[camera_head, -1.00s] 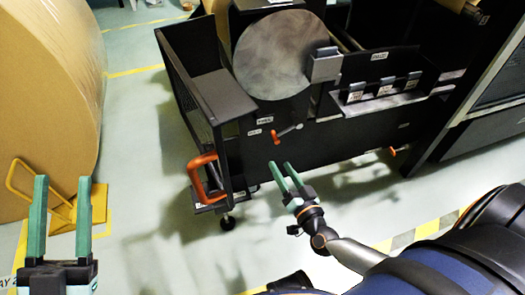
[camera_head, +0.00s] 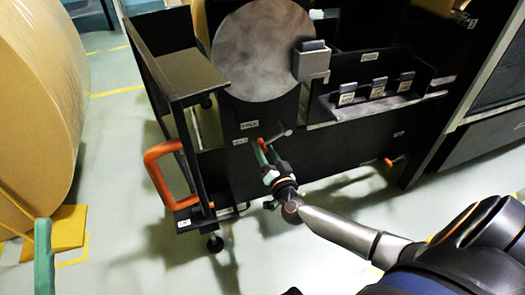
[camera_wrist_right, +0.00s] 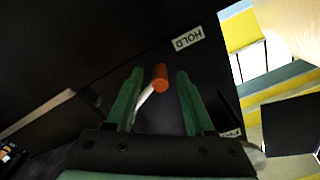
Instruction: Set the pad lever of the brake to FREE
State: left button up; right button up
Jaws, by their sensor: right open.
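The pad lever (camera_head: 284,134) is a small grey bar with an orange tip on the dark front panel of the brake (camera_head: 330,155). It points left and slightly down, beside the FREE label (camera_head: 249,125) and the HOLD label (camera_head: 240,141). My right gripper (camera_head: 266,146) is open at the lever's tip. In the right wrist view the orange tip (camera_wrist_right: 160,77) shows between the two green fingers, with a gap on each side. The HOLD label (camera_wrist_right: 188,38) is beyond it. One finger of my left gripper (camera_head: 43,257) shows at the lower left; the rest is out of frame.
An orange loop handle (camera_head: 158,178) sticks out at the left of the brake frame. A round grey disc (camera_head: 262,50) is above the lever. Labelled blocks (camera_head: 376,87) stand on a shelf to the right. A large brown roll (camera_head: 35,110) is at the left.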

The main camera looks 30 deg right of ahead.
jog(key=shift+x, duration=1)
grip_shut()
dwell(0.8)
